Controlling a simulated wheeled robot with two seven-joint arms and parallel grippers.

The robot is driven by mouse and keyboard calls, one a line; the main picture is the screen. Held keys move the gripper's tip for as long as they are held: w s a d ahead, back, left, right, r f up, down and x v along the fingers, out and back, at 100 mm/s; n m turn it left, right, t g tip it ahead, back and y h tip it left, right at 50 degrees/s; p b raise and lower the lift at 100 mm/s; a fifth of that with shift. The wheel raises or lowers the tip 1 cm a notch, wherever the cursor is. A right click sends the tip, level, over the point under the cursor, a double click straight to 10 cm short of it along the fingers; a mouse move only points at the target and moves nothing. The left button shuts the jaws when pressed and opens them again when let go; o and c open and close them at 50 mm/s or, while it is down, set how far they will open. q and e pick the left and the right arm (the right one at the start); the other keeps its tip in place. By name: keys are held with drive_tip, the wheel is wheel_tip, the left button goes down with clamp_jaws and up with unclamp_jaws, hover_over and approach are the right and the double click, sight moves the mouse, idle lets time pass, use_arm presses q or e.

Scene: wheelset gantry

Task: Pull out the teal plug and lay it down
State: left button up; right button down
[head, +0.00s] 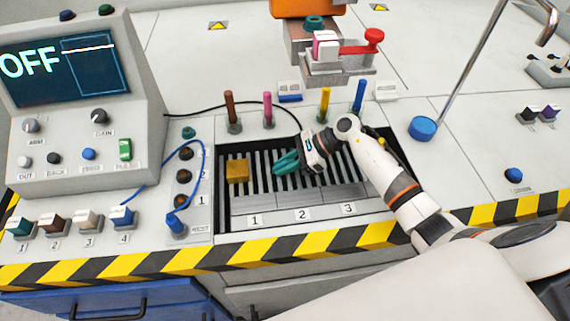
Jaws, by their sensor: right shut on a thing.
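My right gripper (294,159) reaches in from the right, low over the slotted black tray (224,212). It is shut on a teal piece, which looks like the teal plug (284,163). The plug is partly hidden by the gripper, and I cannot tell whether it touches the slats. A small teal ring (188,132) shows at the top of the socket panel (200,225), above the dark round sockets (184,176). My left gripper is not in view.
A yellow-brown block (237,170) lies on the tray's left part. Brown, pink, yellow and blue upright pegs (325,103) stand behind the tray. A blue plug (176,224) with a cord sits at the panel's front.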

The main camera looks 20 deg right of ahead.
drive_tip(key=shift+f, duration=0.4)
drive_tip(key=c, duration=1.1)
unclamp_jaws()
drive_tip(key=shift+c, duration=0.2)
drive_tip(key=shift+d, duration=0.1)
drive_tip(key=b+v, duration=0.2)
drive_tip(key=v, duration=1)
drive_tip(key=shift+s, duration=0.1)
drive_tip(key=shift+r, duration=0.1)
